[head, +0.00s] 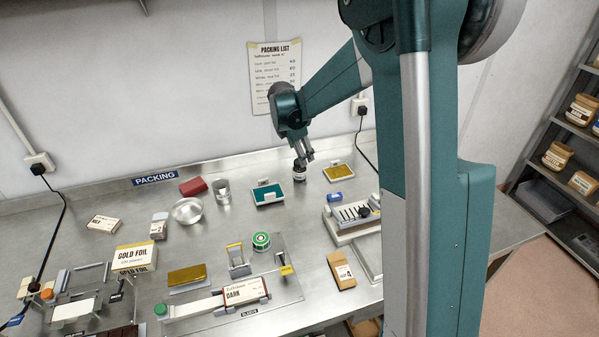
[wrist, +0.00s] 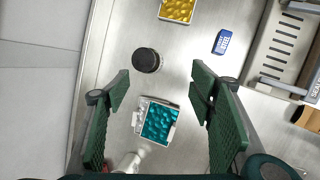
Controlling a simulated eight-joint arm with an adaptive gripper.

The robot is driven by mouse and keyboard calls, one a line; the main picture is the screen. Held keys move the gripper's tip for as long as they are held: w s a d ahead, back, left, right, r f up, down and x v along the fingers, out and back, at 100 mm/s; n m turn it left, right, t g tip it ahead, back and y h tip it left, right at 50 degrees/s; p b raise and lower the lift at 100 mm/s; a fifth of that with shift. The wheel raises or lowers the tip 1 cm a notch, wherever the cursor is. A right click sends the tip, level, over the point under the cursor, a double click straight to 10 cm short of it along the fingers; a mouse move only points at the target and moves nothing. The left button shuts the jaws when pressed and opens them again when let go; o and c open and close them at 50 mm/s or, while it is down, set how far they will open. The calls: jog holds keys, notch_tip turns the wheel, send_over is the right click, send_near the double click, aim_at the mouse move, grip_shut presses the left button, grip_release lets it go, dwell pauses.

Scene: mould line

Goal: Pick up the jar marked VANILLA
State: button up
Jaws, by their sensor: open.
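A small dark-lidded jar (head: 299,174) with a pale label stands on the steel bench near the back. Its label is too small to read, so I cannot tell whether it says VANILLA. In the wrist view its round dark lid (wrist: 147,60) shows from above, beyond the fingertips and a little left of the middle between them. My gripper (head: 305,158) is open and empty, just above and close to the jar; in the wrist view its two green fingers (wrist: 160,82) are spread wide. I cannot tell whether a finger touches the jar.
A teal-filled tray (head: 268,202) stands left of the jar, a gold-filled tray (head: 340,182) to its right. A blue block (head: 335,197) and a slotted sealing device (head: 352,218) are nearby. A metal cup (head: 222,190) stands further left. Shelves with jars (head: 558,155) are far right.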

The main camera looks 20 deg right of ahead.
aim_at(298, 162)
jog(key=w+f+n, duration=0.1)
jog(key=w+f, duration=0.1)
jog(key=f, duration=0.1)
jog(key=w+d+f+n, duration=0.1)
jog(key=w+f, duration=0.1)
jog(key=f, duration=0.1)
jog(key=w+f+n, duration=0.1)
jog(key=w+f, duration=0.1)
jog(key=f, duration=0.1)
jog(key=shift+w+d+f+n+g+h, duration=0.2)
jog(key=shift+w+d+n+g+h, duration=0.1)
jog(key=shift+d, duration=0.05)
jog(key=shift+x, duration=1.3)
jog(key=shift+x, duration=2.6)
jog(key=shift+s, duration=0.1)
jog(key=shift+c, duration=0.4)
jog(key=c, duration=1.1)
